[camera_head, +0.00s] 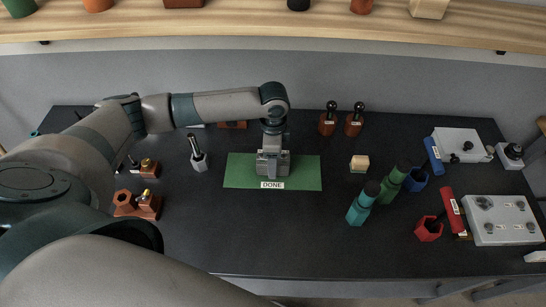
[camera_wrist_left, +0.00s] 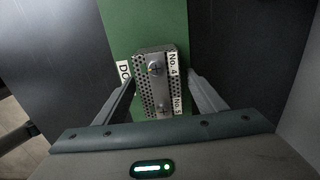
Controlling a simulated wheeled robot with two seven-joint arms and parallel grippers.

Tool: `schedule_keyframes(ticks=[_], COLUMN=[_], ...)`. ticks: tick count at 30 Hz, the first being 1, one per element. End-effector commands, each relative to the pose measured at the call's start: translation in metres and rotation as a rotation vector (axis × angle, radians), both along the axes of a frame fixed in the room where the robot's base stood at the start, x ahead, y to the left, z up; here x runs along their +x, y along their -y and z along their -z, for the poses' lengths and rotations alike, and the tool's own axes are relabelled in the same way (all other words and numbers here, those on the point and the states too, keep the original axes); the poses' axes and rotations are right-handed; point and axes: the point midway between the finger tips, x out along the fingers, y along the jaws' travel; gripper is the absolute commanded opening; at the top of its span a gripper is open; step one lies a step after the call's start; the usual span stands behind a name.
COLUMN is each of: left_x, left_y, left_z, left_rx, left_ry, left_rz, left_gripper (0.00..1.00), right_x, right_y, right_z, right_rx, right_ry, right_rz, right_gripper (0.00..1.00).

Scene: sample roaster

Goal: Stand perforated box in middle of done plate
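The done plate is a green rectangle (camera_head: 306,175) with a white DONE label on its front edge, in the middle of the dark table. My left gripper (camera_head: 272,165) points down over the middle of this plate. The perforated box (camera_wrist_left: 157,85) is grey metal with holes, screws and labels reading No. 4 and No. 5. My right gripper is out of view.
A grey-handled tool (camera_head: 198,155) stands left of the plate. Brown holders (camera_head: 140,204) are further left. White devices (camera_head: 500,219) fill the far right.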

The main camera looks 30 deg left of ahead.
Motion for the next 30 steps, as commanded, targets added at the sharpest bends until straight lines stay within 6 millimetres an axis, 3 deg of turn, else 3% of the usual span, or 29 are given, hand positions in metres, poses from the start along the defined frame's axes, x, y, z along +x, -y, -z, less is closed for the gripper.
schedule_keyframes(ticks=[11, 16, 20, 30], left_x=[0.000, 0.001, 0.001, 0.002], left_y=[0.000, 0.000, 0.000, 0.000], left_z=[-0.002, -0.012, -0.027, -0.087], left_rx=[0.000, 0.000, 0.000, -0.002], left_ry=[0.001, 0.002, 0.004, 0.004], left_rz=[0.000, 0.001, 0.001, 0.001], left_gripper=[0.65, 0.65, 0.65, 0.65], right_x=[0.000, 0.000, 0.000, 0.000], right_y=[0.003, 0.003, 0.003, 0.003], right_z=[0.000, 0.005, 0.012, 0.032], right_rx=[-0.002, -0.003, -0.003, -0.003], right_ry=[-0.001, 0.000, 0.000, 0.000], right_rz=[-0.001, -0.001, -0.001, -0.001], right_gripper=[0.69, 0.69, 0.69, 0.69])
